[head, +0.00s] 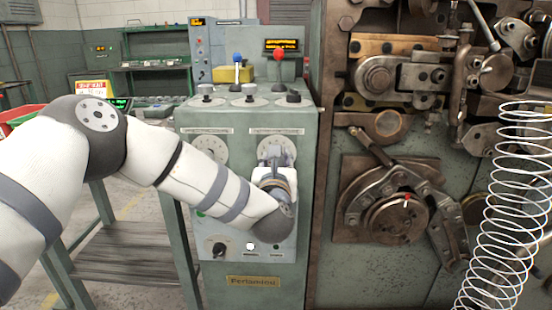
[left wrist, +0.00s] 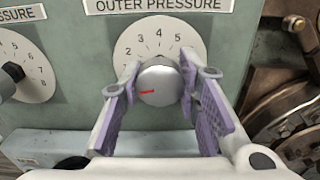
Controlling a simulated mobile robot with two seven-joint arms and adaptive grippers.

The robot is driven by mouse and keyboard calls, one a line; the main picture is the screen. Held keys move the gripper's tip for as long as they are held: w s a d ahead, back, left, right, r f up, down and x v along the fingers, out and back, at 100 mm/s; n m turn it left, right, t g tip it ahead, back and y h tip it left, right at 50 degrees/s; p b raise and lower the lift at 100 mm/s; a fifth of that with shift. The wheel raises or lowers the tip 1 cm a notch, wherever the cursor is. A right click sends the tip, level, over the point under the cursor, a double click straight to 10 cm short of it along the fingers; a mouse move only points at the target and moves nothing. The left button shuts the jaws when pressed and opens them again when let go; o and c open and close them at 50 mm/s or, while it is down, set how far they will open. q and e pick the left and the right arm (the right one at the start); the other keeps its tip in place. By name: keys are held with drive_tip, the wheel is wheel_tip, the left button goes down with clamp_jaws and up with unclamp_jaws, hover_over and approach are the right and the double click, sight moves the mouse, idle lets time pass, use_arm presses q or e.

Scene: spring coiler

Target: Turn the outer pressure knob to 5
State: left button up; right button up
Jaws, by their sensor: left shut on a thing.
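The outer pressure knob (left wrist: 159,88) is a round grey knob on a white dial (left wrist: 160,39) under the label "OUTER PRESSURE". Its red mark points left and slightly down in the left wrist view, away from the 5. The numerals 3, 4 and 5 show above the knob; the lower part of the dial is hidden. My left gripper (left wrist: 160,76) is shut on the knob, with one purple-padded finger on each side. In the head view my left gripper (head: 276,162) is at the right dial of the green cabinet and hides the knob. My right gripper is not in view.
A second pressure dial (left wrist: 25,72) with a black knob is to the left. The green cabinet (head: 312,200) has more knobs and two levers on top. The coiling machine (head: 405,205) and a wire spring (head: 510,200) are on the right.

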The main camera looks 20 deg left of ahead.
use_arm(q)
drive_tip(key=m, duration=0.3)
drive_tip(key=shift+r+m+p, duration=0.15)
drive_tip(key=shift+m+p, duration=0.15)
drive_tip(key=shift+p, duration=0.1)
drive_tip(key=m+p, duration=0.1)
drive_tip(key=m, duration=0.2)
drive_tip(key=shift+m, duration=0.3)
drive_tip(key=m, duration=0.3)
drive_tip(key=shift+m+p, duration=0.4)
drive_tip(key=m, duration=0.3)
drive_tip(key=shift+r+m+p, duration=0.1)
drive_tip(key=shift+m+p, duration=0.2)
drive_tip(key=shift+p, duration=0.1)
drive_tip(key=m+p, duration=0.1)
drive_tip(key=m, duration=1)
drive_tip(key=shift+p, duration=0.3)
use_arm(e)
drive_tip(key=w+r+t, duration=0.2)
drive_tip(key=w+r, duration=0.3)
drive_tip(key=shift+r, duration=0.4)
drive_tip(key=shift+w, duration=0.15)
